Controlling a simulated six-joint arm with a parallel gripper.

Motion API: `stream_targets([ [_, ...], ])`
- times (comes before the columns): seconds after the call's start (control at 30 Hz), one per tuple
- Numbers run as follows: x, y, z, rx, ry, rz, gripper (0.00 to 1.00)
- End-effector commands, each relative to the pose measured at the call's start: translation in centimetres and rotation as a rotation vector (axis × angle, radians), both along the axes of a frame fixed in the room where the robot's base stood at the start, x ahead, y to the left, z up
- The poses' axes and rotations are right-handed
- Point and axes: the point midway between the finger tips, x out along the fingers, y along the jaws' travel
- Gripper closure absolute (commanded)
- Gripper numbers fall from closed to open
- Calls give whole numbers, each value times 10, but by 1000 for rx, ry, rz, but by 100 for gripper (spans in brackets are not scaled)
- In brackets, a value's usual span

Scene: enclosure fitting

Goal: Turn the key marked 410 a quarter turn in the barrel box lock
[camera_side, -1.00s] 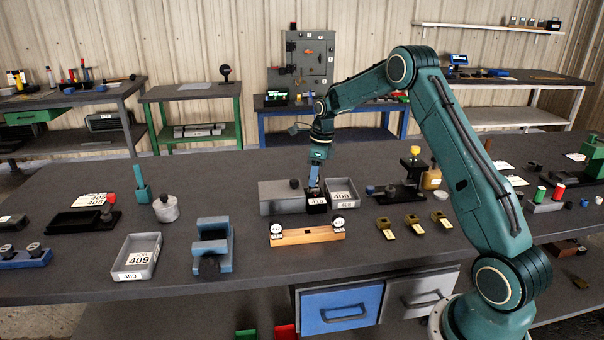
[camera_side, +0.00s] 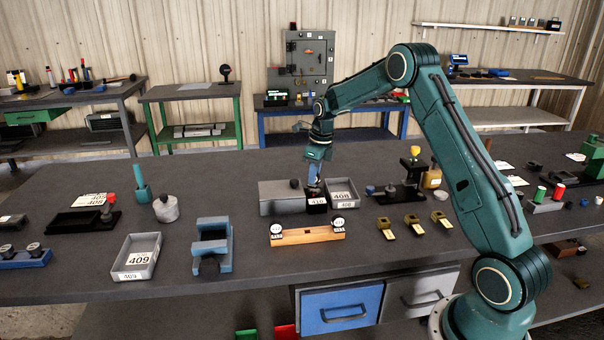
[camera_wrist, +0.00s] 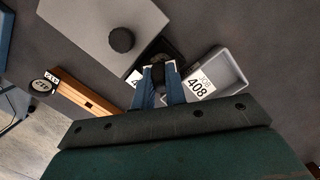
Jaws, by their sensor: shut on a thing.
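A small black lock box (camera_side: 316,207) with a white number label stands mid-bench beside a grey box. In the wrist view the black box (camera_wrist: 142,68) shows behind my fingers, its label partly covered. My gripper (camera_side: 314,184) points down over it. In the wrist view my gripper's blue fingers (camera_wrist: 165,80) are shut on a small dark piece (camera_wrist: 172,72) at the black box, taken as the key. Its number and how far it sits in the lock are hidden. Two keys with round white tags (camera_side: 276,229) (camera_side: 339,223) are on a wooden rack (camera_side: 308,236).
The grey box (camera_side: 281,196) with a black knob is close on the left. A grey tray marked 408 (camera_side: 343,189) is close on the right. Several brass pieces (camera_side: 412,221) lie farther right. A tray marked 409 (camera_side: 137,256) and a blue holder (camera_side: 212,243) stand front left.

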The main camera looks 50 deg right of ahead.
Motion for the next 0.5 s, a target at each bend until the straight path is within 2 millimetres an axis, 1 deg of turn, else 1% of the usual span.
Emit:
stream_targets([
  [0.5,0,0,1,-1,-2,-68,100],
])
